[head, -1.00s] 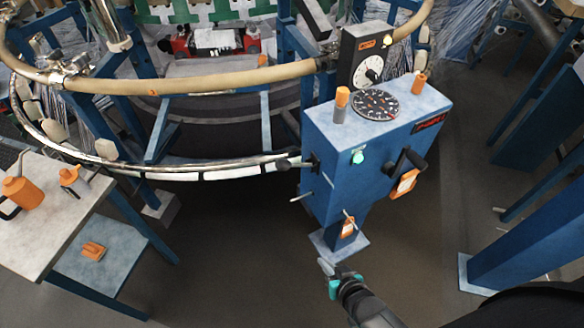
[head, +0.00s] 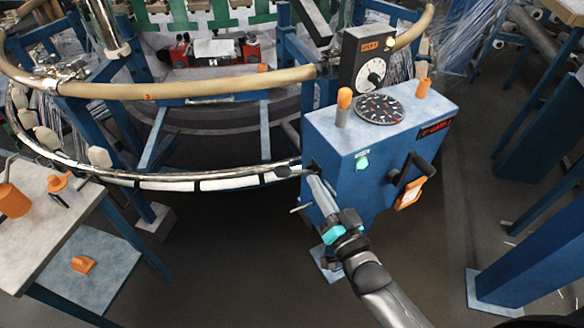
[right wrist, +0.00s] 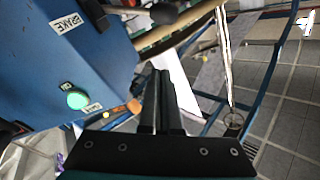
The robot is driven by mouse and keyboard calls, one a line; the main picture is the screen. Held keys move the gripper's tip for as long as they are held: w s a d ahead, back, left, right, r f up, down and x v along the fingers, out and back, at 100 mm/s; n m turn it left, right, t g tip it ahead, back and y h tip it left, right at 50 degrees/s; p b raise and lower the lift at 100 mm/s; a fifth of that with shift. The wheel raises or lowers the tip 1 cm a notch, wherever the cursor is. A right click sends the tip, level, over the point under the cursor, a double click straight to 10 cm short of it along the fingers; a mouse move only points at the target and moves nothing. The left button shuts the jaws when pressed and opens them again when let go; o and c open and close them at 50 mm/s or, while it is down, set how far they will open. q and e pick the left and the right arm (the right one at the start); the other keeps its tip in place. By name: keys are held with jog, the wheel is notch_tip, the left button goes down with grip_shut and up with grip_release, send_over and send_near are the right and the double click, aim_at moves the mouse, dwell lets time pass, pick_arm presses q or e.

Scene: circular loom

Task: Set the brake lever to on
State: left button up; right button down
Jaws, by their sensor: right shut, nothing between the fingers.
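The brake lever (head: 284,171) is a short dark arm with a rounded dark knob. It sticks out to the left from the left side of the blue control box (head: 335,133). In the right wrist view its knob (right wrist: 165,12) shows at the top, near a white BRAKE label (right wrist: 68,21) on the box. My right gripper (head: 312,179) is shut and empty. Its fingertips are beside the box's left face, close to the lever's root in the head view. In the right wrist view the fingers (right wrist: 160,76) appear apart from the knob. My left gripper is not in view.
A lit green button (head: 362,164) and a black crank handle (head: 409,170) are on the box front. The loom's metal ring (head: 190,185) runs left of the lever. A side table (head: 40,220) stands at the left. The floor between is clear.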

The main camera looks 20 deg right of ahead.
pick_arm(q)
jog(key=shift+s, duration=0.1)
pick_arm(e)
jog(key=shift+w, duration=0.1)
jog(key=r+b, duration=0.1)
jog(key=b, duration=0.1)
send_over(293, 172)
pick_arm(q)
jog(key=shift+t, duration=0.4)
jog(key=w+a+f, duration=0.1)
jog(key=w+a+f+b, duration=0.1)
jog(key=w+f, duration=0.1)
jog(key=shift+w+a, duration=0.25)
pick_arm(e)
jog(key=f, duration=0.1)
jog(key=s+f, duration=0.1)
jog(key=a+f, duration=0.1)
jog(key=shift+s+f, duration=0.15)
jog(key=shift+s, duration=0.15)
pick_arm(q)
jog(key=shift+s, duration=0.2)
pick_arm(e)
jog(key=shift+d, duration=0.1)
